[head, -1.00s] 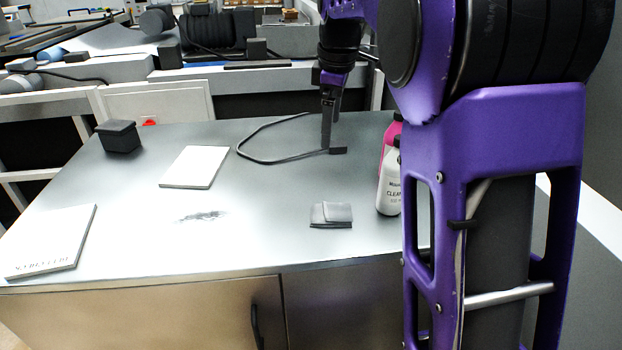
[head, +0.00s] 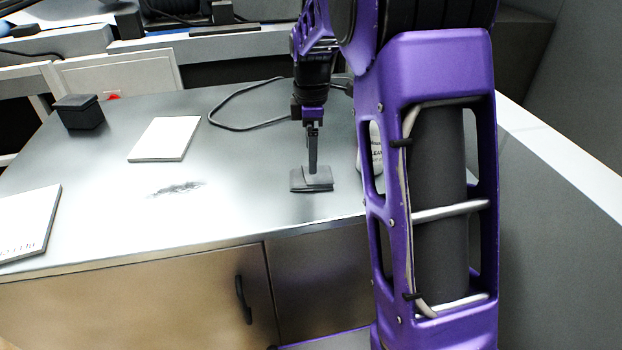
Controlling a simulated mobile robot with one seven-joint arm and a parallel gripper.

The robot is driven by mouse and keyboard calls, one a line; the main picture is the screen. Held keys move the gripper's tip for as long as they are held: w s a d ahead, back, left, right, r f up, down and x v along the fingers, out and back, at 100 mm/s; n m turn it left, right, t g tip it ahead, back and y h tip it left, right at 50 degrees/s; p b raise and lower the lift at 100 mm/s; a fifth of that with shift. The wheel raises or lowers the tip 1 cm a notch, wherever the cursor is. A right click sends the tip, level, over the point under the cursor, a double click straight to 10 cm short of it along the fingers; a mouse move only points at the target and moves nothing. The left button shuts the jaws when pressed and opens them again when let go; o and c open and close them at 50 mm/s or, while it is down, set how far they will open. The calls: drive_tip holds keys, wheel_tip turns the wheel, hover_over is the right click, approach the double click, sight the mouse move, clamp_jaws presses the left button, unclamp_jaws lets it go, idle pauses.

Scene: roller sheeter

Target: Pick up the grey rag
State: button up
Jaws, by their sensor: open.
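The grey rag (head: 310,181) lies folded on the metal worktop (head: 235,205), near its front edge and right of the middle. My gripper (head: 313,172) points down right at the rag, with its fingers overlapping the rag's upper part in the head view. It is open. From this side the fingers line up one behind the other, so I cannot tell whether they touch the rag or stand just above it.
A white bottle (head: 370,155) is mostly hidden behind my arm, right of the rag. A dark cable (head: 222,124) curves behind the gripper. A white pad (head: 165,138), a black box (head: 79,112), a white booklet (head: 28,222) and a dark smudge (head: 177,188) are to the left.

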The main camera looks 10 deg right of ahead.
drive_tip(key=shift+s+a+f+b, duration=0.1)
drive_tip(key=shift+f+b, duration=0.4)
drive_tip(key=shift+f, duration=2.2)
drive_tip(key=c, duration=1)
wheel_tip(320, 180, up, 10)
drive_tip(key=shift+r+p, duration=0.1)
drive_tip(key=shift+p, duration=0.75)
drive_tip(key=shift+c, duration=0.2)
